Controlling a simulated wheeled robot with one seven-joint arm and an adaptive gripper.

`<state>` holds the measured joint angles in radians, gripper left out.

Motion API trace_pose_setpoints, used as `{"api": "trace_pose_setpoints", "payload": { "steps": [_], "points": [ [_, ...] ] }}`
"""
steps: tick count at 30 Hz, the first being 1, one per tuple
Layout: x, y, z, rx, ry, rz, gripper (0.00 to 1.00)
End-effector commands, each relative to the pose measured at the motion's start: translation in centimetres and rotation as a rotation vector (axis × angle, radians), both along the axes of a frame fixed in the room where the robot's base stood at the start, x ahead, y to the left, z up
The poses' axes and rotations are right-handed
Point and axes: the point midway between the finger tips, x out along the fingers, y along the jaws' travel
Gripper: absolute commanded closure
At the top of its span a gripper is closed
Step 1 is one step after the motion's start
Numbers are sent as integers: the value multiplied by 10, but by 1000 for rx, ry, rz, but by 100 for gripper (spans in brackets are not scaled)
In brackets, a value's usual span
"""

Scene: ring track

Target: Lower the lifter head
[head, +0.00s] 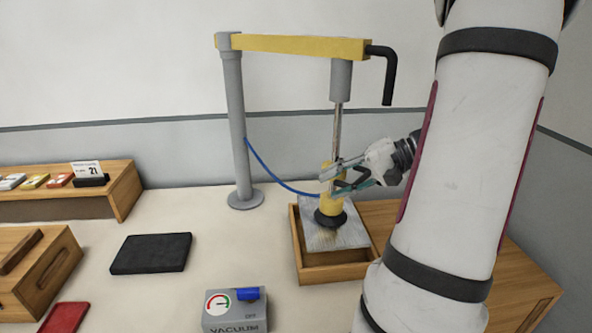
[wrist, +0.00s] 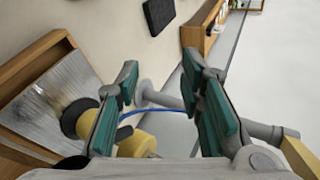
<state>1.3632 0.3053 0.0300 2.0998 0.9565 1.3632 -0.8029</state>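The lifter head (head: 328,200) is a yellow cylinder with a black suction cup (head: 330,218), hanging on a metal rod (head: 337,125) under the yellow boom (head: 290,45). The cup is over a grey metal plate (head: 352,236) in a wooden tray (head: 330,273); I cannot tell if it touches. My gripper (head: 332,180) is open beside the lifter head, its fingers overlapping the yellow body. In the wrist view, the lifter head (wrist: 137,144) shows low, partly hidden by the left finger of my gripper (wrist: 160,98). I see no firm hold.
A grey post (head: 235,125) carries the boom, with a blue hose (head: 270,172) running to the head. A vacuum box (head: 235,312) with gauge and blue switch stands in front. A black slab (head: 151,253), a wooden box (head: 45,275) and a shelf (head: 115,195) are left.

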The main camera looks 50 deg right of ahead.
Motion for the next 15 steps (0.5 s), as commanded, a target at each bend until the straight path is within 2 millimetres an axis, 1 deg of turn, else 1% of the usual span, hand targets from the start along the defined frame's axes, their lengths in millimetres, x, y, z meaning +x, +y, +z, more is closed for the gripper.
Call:
{"api": "trace_pose_setpoints", "payload": {
  "steps": [1,2,3,5,6,9,12,14,15],
  "points": [
    [-15,-28,-8,30,-46,-78,65],
    [-23,-43,-11,41,-79,-119,65],
    [-34,-61,-15,53,-120,-173,65],
    [-52,-87,-20,62,-182,-248,65],
    [-65,-102,-24,64,-217,-297,65],
    [-93,-131,-32,63,-290,-393,65],
    [-111,-147,-37,56,-336,-453,65],
    [-117,-153,-38,51,-351,-474,65],
    [-116,-153,-38,51,-352,-472,65]
  ]
}}
